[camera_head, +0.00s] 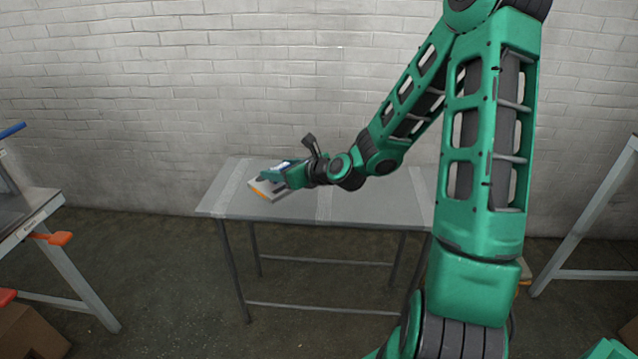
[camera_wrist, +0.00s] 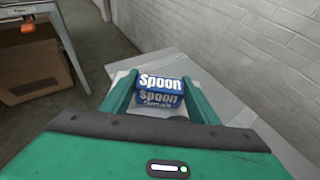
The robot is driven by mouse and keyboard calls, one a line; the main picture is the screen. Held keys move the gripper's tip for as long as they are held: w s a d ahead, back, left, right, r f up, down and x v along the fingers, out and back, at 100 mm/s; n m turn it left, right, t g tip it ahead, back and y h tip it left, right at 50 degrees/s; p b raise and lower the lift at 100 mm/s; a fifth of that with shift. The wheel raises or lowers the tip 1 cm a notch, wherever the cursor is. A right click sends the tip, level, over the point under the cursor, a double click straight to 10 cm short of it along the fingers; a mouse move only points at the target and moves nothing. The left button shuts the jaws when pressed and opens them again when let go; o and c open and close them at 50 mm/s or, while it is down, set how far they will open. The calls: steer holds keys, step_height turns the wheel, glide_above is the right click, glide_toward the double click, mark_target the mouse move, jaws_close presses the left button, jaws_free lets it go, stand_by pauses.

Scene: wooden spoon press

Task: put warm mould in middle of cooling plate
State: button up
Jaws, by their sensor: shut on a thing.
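My gripper (camera_head: 274,180) is over the left part of the grey table (camera_head: 375,205). In the wrist view its two green fingers (camera_wrist: 161,92) are shut on a blue block marked "Spoon" (camera_wrist: 160,83), seemingly the warm mould. In the head view the gripper mostly hides the block. A pale flat piece with an orange edge (camera_head: 257,191) shows under and beside the fingers. I cannot tell whether this is the cooling plate, nor whether the block touches the surface below.
The middle and right of the table are bare. A white brick wall (camera_head: 240,80) stands close behind it. Another bench (camera_head: 35,205) with orange parts stands at the left, with a cardboard box (camera_head: 30,335) below. A grey frame (camera_head: 590,225) stands at the right.

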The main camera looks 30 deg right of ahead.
steer(key=shift+w+d, duration=0.15)
steer(key=shift+w, duration=0.3)
steer(key=shift+d, duration=0.1)
steer(key=shift+d, duration=0.1)
steer(key=d+h, duration=0.1)
steer(key=d+f+m, duration=0.1)
steer(key=d, duration=0.1)
steer(key=d+f+m+h, duration=0.1)
steer(key=d, duration=0.1)
steer(key=shift+s+f+t+h, duration=0.15)
steer(key=shift+f+t+h, duration=0.05)
steer(key=shift+t+h, duration=0.1)
steer(key=d+f+m+h, duration=0.1)
steer(key=d+f, duration=0.1)
steer(key=d, duration=0.5)
steer(key=d+f+m+h, duration=0.1)
steer(key=d+f, duration=0.1)
steer(key=d, duration=0.5)
steer(key=d+f+m+h, duration=0.1)
steer(key=d+m+h, duration=0.1)
steer(key=d, duration=0.4)
steer(key=shift+w+d+f, duration=0.4)
steer(key=shift+f, duration=2)
